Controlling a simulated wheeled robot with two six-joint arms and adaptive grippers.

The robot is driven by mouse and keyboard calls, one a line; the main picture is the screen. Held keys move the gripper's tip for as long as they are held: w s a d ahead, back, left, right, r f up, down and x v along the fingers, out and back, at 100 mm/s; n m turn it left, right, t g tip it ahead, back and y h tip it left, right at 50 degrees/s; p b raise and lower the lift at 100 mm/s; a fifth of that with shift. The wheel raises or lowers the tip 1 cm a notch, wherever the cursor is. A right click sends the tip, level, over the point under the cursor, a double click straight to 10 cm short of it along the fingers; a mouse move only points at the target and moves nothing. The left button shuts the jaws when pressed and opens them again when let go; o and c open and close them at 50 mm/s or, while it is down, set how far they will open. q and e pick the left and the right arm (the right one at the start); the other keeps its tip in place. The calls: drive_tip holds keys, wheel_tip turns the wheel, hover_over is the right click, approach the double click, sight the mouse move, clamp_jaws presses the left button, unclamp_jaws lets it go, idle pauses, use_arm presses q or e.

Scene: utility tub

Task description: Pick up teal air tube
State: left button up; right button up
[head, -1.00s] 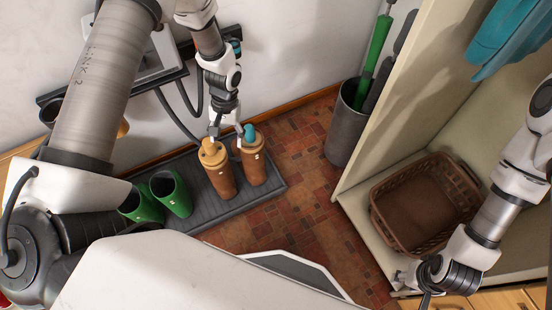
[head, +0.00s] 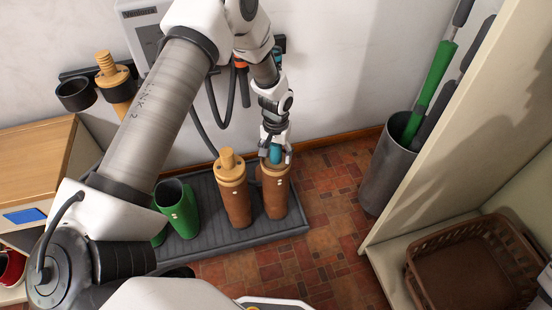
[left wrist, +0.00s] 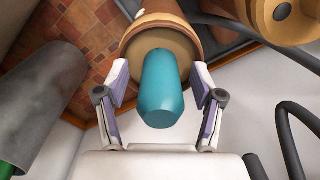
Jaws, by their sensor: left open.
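The teal air tube (head: 275,154) stands upright in the top of the right-hand brown boot (head: 275,192). In the left wrist view the teal tube (left wrist: 162,88) pokes out of the boot's tan top, between the fingers. My left gripper (head: 275,158) is open, its two fingers on either side of the tube. In the left wrist view a gap shows between each finger of the left gripper (left wrist: 160,105) and the tube. The tube's lower part is hidden inside the boot.
Another brown boot with a tan tube (head: 227,160) stands close on the left. Green boots (head: 180,210) share the dark tray (head: 210,238). A grey bin (head: 388,175) with long handles and a shelf with a brown basket (head: 470,265) are on the right.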

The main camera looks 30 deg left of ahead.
use_arm(q)
clamp_jaws()
drive_tip(key=shift+r, duration=0.1)
wheel_tip(320, 180, up, 10)
drive_tip(key=p, duration=0.4)
drive_tip(key=c, duration=0.8)
unclamp_jaws()
drive_tip(key=shift+c, duration=0.2)
clamp_jaws()
wheel_tip(320, 180, up, 10)
drive_tip(key=p, duration=1.1)
